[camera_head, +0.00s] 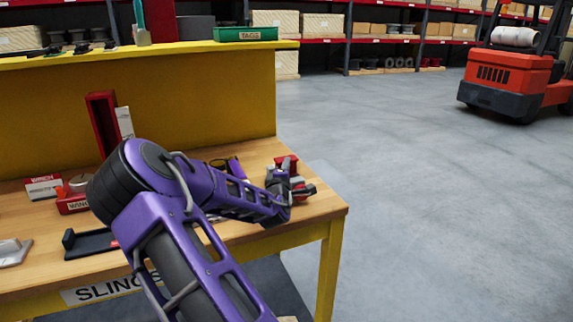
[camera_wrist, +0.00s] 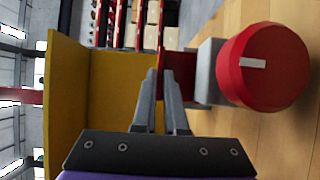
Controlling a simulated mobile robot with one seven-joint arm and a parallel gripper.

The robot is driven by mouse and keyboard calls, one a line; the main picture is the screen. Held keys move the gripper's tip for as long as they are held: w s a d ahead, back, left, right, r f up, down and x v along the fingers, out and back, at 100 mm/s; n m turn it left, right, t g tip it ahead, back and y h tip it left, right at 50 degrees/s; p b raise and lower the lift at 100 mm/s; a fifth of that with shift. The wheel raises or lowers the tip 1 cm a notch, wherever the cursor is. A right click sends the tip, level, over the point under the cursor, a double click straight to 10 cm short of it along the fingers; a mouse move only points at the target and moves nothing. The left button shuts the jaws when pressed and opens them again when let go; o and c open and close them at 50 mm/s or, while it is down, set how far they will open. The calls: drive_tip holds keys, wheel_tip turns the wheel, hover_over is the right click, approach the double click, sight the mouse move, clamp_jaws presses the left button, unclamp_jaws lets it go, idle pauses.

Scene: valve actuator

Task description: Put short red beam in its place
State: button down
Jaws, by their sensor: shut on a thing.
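My gripper (camera_head: 291,190) is low over the right end of the wooden table. In the wrist view its two grey fingers (camera_wrist: 160,75) are close together. A dark red block (camera_wrist: 181,76) shows at the fingertips and is partly hidden by a finger; it looks like the short red beam in my grip, though the contact is not clear. Beside it is a grey body with a round red knob (camera_wrist: 277,82) with a white mark. In the head view a red piece (camera_head: 287,163) shows just behind my gripper.
A black tray (camera_head: 90,243) lies near the front edge. A yellow panel (camera_head: 200,100) closes the back. Open floor lies right; an orange forklift (camera_head: 505,80) is far off.

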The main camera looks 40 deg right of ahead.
drive_tip(key=shift+f, duration=0.8)
drive_tip(key=shift+r, duration=0.1)
drive_tip(key=shift+r+p, duration=1.4)
drive_tip(key=shift+r, duration=0.9)
drive_tip(key=shift+b, duration=0.5)
idle(0.6)
drive_tip(key=shift+f+b, duration=0.95)
drive_tip(key=shift+f, duration=0.2)
drive_tip(key=shift+f, duration=1.25)
